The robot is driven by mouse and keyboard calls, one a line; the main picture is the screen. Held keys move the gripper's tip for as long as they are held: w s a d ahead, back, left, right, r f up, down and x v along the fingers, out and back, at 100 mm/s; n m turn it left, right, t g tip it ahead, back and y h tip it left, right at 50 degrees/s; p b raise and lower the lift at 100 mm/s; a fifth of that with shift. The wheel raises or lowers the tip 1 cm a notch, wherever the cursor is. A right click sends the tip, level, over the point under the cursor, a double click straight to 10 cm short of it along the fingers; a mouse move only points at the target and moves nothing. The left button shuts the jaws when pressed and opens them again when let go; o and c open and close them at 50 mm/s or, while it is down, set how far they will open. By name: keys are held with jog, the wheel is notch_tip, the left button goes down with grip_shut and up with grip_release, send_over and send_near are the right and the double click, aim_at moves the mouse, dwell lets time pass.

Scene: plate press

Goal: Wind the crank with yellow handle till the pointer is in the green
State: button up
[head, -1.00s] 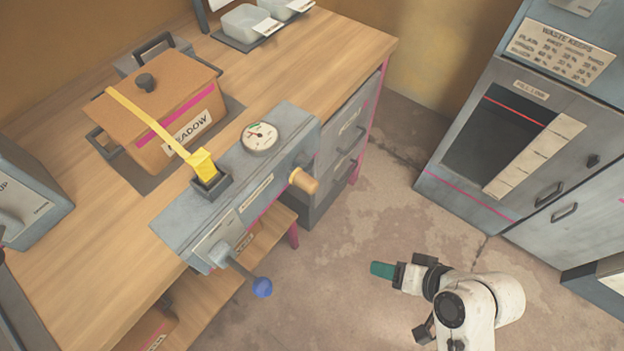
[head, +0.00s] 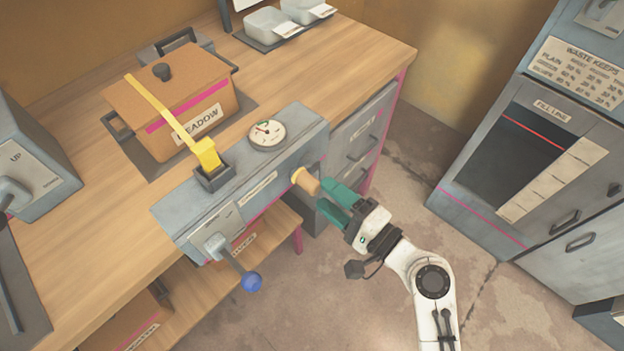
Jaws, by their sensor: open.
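The crank handle (head: 307,182), tan with a yellow collar, sticks out from the front of the grey press housing (head: 180,215). My gripper (head: 322,194) has teal fingers. It is open and empty, with its fingertips close to the handle's outer end. The upper finger appears just beside that end; I cannot tell whether they touch. A round dial (head: 267,134) with a pointer is on top of the housing. The dial is too small to tell surely which colour the pointer is on.
A blue-knobbed lever (head: 252,282) hangs from the housing's front, left of my gripper. Grey drawers (head: 362,135) stand behind my gripper.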

aim_at(319, 190)
jog(key=shift+x, duration=2.65)
jog(key=shift+c, duration=0.3)
grip_shut()
